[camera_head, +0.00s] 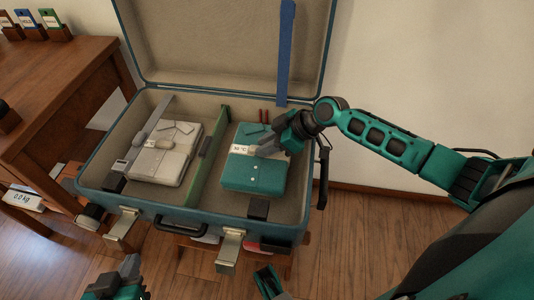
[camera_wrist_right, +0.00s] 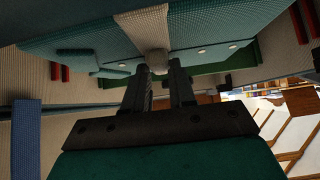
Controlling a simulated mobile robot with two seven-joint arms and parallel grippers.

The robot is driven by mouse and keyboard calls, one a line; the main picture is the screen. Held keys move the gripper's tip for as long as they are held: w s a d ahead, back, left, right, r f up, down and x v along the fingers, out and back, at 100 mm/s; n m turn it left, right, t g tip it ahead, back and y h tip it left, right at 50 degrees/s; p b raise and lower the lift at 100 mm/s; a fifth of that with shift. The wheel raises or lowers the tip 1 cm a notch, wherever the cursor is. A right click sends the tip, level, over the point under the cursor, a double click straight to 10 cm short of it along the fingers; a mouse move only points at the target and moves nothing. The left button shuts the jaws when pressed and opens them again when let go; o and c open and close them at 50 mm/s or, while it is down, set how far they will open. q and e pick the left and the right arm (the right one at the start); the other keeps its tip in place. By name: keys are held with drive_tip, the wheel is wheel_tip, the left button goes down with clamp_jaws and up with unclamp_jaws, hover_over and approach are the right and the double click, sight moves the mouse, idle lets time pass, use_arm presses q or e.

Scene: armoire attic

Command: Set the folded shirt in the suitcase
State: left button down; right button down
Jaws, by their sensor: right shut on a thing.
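The open blue-teal suitcase (camera_head: 183,210) stands with its lid up at the back. The teal folded shirt (camera_head: 255,178) is in its right compartment; I cannot tell whether it rests on the bottom. My right gripper (camera_head: 265,150) is shut on the pale knob on this shirt's light band. In the right wrist view, the teal shirt (camera_wrist_right: 90,45) shows with the fingers (camera_wrist_right: 160,80) at the knob. A pale folded shirt (camera_head: 165,160) lies in the left compartment. My left gripper (camera_head: 128,270) is low in front of the suitcase, apart from it; its opening is unclear.
A green divider (camera_head: 208,158) splits the suitcase. A blue strap (camera_head: 286,55) hangs down the lid. Metal latches (camera_head: 230,250) and a dark handle (camera_head: 180,229) stick out at the front. A wooden table (camera_head: 60,80) stands close at the left. A scale display (camera_head: 22,198) reads 0.0 kg.

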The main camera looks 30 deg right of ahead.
wheel_tip(320, 180, down, 3)
drive_tip(key=shift+b, duration=0.45)
use_arm(q)
drive_tip(key=shift+w+d+f, duration=0.15)
drive_tip(key=shift+d+f, duration=0.05)
drive_tip(key=shift+f, duration=0.05)
use_arm(e)
drive_tip(key=shift+f, duration=0.15)
drive_tip(key=c, duration=0.9)
unclamp_jaws()
drive_tip(key=shift+c, duration=0.2)
use_arm(q)
drive_tip(key=shift+f, duration=0.1)
use_arm(e)
drive_tip(key=shift+r, duration=0.2)
use_arm(q)
drive_tip(key=p, duration=0.1)
drive_tip(key=a+r+p, duration=0.1)
drive_tip(key=p, duration=0.1)
drive_tip(key=shift+s+a+r, duration=0.1)
drive_tip(key=shift+s+r, duration=0.1)
drive_tip(key=shift+s, duration=0.05)
use_arm(e)
drive_tip(key=v, duration=1.2)
